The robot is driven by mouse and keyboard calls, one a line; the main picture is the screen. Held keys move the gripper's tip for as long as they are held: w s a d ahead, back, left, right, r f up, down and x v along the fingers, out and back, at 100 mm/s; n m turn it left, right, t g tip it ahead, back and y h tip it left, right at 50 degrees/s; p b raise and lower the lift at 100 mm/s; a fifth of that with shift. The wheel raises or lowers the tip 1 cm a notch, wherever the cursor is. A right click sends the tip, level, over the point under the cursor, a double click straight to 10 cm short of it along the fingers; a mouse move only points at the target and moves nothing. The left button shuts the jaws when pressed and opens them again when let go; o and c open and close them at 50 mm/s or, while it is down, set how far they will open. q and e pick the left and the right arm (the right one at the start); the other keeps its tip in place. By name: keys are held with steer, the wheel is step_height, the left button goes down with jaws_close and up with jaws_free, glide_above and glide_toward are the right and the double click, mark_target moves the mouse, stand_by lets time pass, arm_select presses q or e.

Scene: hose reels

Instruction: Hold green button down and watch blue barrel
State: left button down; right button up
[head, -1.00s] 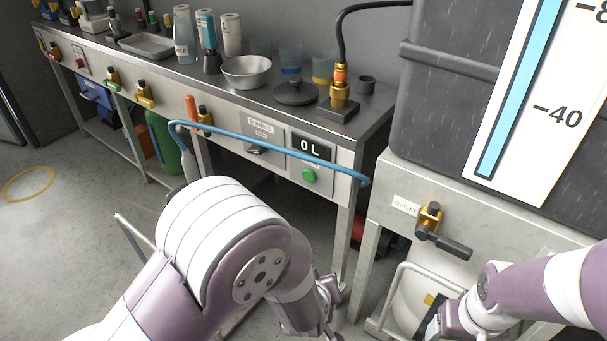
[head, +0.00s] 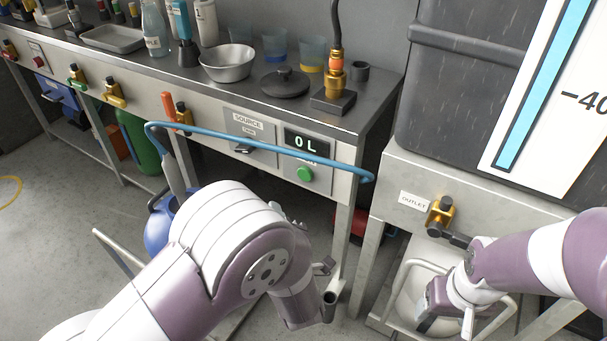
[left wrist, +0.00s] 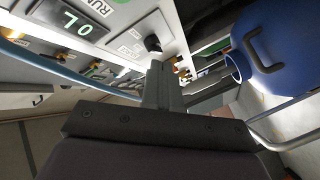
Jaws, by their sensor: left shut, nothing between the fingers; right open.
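The green button (head: 304,174) is on the bench front panel below a display (head: 307,142) reading 0L. Nothing touches it in the head view. The blue barrel (head: 160,226) stands on the floor under the bench's front side, partly hidden behind my left arm. In the left wrist view the barrel (left wrist: 275,75) lies at the right, its open mouth facing left. My left gripper (left wrist: 160,85) is shut and empty, pointing at the panel; in the head view its fingers are mostly hidden by my arm. My right gripper (head: 447,322) is open at lower right, near a pale container (head: 412,290).
A metal bowl (head: 227,64) and a black lid (head: 285,82) stand on the bench.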

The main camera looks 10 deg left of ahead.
arm_select(q)
steer(key=b, duration=0.2)
glide_toward(298, 173)
steer(key=w+a, duration=0.3)
steer(key=a, duration=0.1)
steer(key=shift+w+d+f, duration=0.2)
steer(key=shift+w+f, duration=0.05)
steer(key=shift+w, duration=0.2)
stand_by(1.4)
steer(key=shift+w+d, duration=0.15)
steer(key=shift+w, duration=0.25)
steer(key=shift+w+d, duration=0.2)
steer(key=shift+w, duration=0.3)
stand_by(4.3)
